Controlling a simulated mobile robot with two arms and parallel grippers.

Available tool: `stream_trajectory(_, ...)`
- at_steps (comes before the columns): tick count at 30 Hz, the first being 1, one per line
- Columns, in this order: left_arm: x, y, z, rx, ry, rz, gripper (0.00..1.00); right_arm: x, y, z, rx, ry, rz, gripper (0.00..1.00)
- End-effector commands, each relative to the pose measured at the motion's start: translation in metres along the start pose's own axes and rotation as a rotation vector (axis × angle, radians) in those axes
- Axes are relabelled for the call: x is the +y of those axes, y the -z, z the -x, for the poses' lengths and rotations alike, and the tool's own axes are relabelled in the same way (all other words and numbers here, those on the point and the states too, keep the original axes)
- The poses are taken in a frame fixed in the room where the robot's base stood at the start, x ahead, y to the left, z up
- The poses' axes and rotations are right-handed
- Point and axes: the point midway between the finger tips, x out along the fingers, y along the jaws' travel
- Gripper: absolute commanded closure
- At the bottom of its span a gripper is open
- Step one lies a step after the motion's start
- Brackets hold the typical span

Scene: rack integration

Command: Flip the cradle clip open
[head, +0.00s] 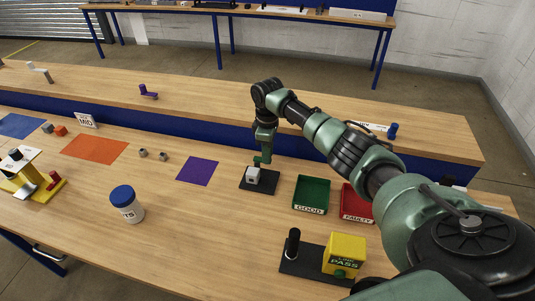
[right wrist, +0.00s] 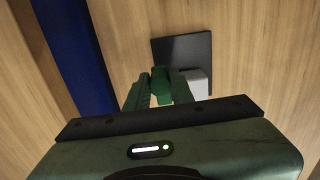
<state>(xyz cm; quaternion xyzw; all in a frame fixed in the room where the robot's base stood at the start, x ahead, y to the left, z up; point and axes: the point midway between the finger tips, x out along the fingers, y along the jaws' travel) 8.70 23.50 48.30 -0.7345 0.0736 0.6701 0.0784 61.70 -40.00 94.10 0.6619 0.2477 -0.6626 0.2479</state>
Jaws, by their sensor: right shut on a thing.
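The cradle is a black base plate (head: 268,185) with a pale grey block (head: 253,174) on it, near the middle of the bench. In the right wrist view the plate (right wrist: 185,48) and the block (right wrist: 197,84) show just beyond the fingers. My right gripper (head: 262,160) points down at the cradle, beside the block. It is shut on a small green piece (right wrist: 160,80) between its fingers, which looks like the cradle clip. How far the clip is turned cannot be told. My left gripper is not in view.
A green GOOD tray (head: 311,208) and a red FAULTY tray (head: 357,217) stand right of the cradle. In front is a black stand with a yellow PASS box (head: 345,253). A purple mat (head: 197,171) and a blue-lidded jar (head: 126,205) lie left.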

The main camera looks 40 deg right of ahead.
Motion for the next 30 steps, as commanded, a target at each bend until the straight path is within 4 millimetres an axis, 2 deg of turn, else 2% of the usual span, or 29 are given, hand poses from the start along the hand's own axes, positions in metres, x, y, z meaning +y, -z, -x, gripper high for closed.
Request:
stream_trajectory(11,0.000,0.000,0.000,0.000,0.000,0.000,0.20,0.001,0.003,0.002,0.007,-0.004,0.008,1.00)
stream_trajectory(12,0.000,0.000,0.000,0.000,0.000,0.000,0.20,0.001,0.003,0.002,0.007,-0.004,0.008,0.74)
stream_trajectory(14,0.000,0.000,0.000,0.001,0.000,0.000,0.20,0.001,0.003,0.002,0.007,-0.003,0.007,0.58)
stream_trajectory(15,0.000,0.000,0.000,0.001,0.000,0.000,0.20,0.001,0.002,0.002,0.007,-0.003,0.007,0.55)
stream_trajectory(25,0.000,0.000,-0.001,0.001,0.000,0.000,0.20,0.001,0.001,0.003,0.004,-0.001,0.006,0.55)
stream_trajectory(30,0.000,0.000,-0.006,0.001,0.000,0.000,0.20,0.001,0.002,0.024,0.006,-0.004,0.007,0.55)
